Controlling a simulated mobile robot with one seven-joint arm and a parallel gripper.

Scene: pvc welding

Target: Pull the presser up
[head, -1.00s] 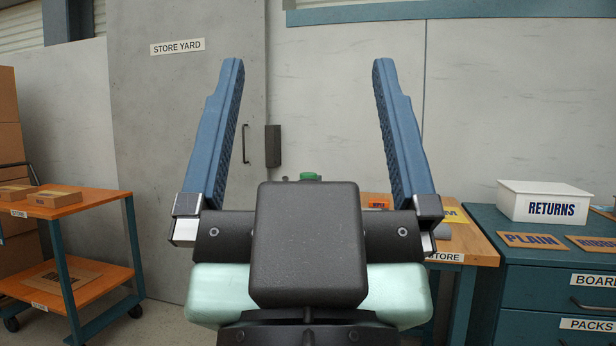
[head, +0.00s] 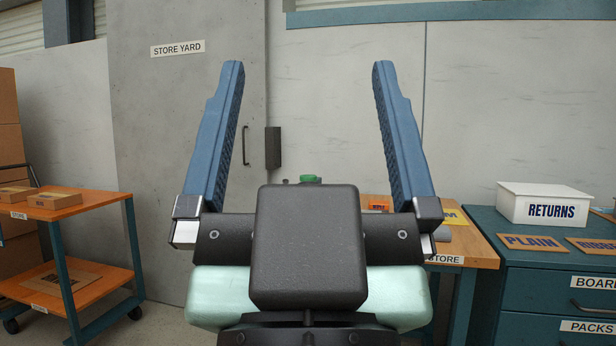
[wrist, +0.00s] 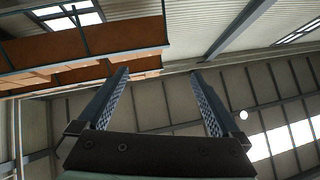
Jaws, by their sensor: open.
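My gripper (head: 308,75) is open and empty, its two blue fingers pointing up in front of the head camera. It also shows in the wrist view (wrist: 161,95), where the fingers point toward the roof. I cannot make out a presser for certain in either view. A small green part (head: 309,178) shows just above my gripper's dark body in the head view; the rest of it is hidden behind my gripper.
An orange-topped trolley (head: 75,199) with boxes stands at left. At right are a wooden-topped bench (head: 478,250), partly hidden by my gripper, and a teal cabinet (head: 540,275) bearing a white RETURNS box (head: 545,190). A grey STORE YARD door (head: 190,120) stands behind.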

